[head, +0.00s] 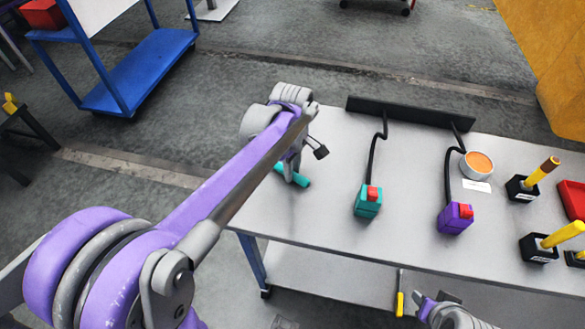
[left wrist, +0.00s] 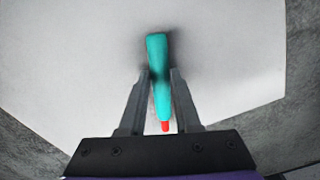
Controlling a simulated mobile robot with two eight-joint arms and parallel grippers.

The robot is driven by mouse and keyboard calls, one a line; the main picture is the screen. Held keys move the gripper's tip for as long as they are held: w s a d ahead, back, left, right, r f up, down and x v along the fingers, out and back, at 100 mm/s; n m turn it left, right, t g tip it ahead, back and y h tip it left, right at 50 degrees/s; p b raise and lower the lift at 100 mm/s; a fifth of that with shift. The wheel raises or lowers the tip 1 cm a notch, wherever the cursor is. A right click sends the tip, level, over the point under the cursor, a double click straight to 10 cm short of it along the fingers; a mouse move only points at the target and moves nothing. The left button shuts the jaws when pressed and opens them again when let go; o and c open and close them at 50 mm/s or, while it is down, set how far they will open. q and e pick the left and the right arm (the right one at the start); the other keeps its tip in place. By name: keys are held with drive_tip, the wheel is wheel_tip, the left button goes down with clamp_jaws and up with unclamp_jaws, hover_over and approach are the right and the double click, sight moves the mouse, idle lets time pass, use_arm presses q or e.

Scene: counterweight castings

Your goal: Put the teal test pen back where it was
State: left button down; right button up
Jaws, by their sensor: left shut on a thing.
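The teal test pen (left wrist: 159,70) has a red tip (left wrist: 165,126) that points toward my left gripper's base in the left wrist view. My left gripper (head: 293,176) is shut on the pen's middle, with a finger on each side. In the head view both ends of the teal pen (head: 303,181) show beside the fingers, over the left part of the grey table (head: 330,150). The pen lies about level, at or just above the surface; I cannot tell whether it touches. My right gripper (head: 440,311) shows only partly at the bottom edge, and its jaws are unclear.
A teal box (head: 367,206) and a purple box (head: 454,222), both red-topped, have black cords running to a black rail (head: 410,112). Right stand an orange-filled bowl (head: 478,164), black holders with yellow handles (head: 541,176) and a red tray (head: 574,199).

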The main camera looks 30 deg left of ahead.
use_arm(q)
drive_tip(key=shift+f, duration=0.1)
drive_tip(key=shift+f, duration=0.15)
drive_tip(key=c, duration=0.6)
unclamp_jaws()
drive_tip(key=shift+r, duration=0.45)
wheel_tip(320, 180, up, 12)
drive_tip(key=shift+f+p, duration=0.2)
drive_tip(key=shift+p, duration=0.3)
